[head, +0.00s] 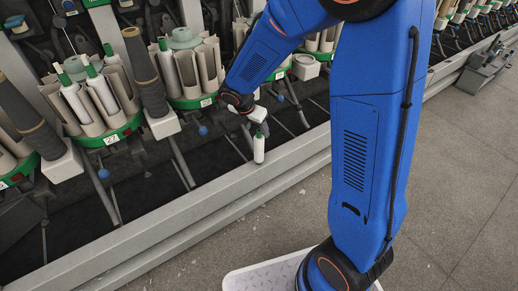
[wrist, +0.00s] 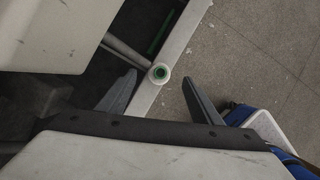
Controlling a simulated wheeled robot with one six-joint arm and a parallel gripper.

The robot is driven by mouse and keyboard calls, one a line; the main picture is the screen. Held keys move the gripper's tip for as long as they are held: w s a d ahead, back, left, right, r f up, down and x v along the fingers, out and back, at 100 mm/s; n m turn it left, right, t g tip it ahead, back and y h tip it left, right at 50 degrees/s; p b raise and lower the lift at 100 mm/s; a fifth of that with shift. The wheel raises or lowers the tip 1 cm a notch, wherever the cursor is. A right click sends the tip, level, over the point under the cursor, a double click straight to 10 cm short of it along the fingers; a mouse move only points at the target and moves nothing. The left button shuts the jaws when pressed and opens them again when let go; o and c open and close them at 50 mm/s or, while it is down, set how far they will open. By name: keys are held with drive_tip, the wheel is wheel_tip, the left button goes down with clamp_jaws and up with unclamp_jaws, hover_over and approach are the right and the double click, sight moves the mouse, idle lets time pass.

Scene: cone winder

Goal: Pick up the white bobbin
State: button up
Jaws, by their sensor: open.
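The white bobbin (head: 259,148) stands upright on the light metal rail at the front of the winder and has a green top. In the wrist view I see it from above as a white ring with a green centre (wrist: 159,73). My gripper (head: 258,114) is just above the bobbin in the head view. In the wrist view my gripper (wrist: 167,88) has its two dark fingers wide apart, one on each side of the bobbin, with gaps to both. Nothing is held. Whether the fingertips reach down to the bobbin's height is hard to tell.
The metal rail (head: 195,203) runs along the winder's front. Behind it are green-based carousels (head: 112,134) with bobbins in pockets, dark yarn cones (head: 147,70) and thin slanted rods. The tiled floor (head: 470,170) in front is clear.

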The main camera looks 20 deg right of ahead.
sight(258, 132)
drive_tip(key=shift+x, duration=2.7)
drive_tip(key=c, duration=1)
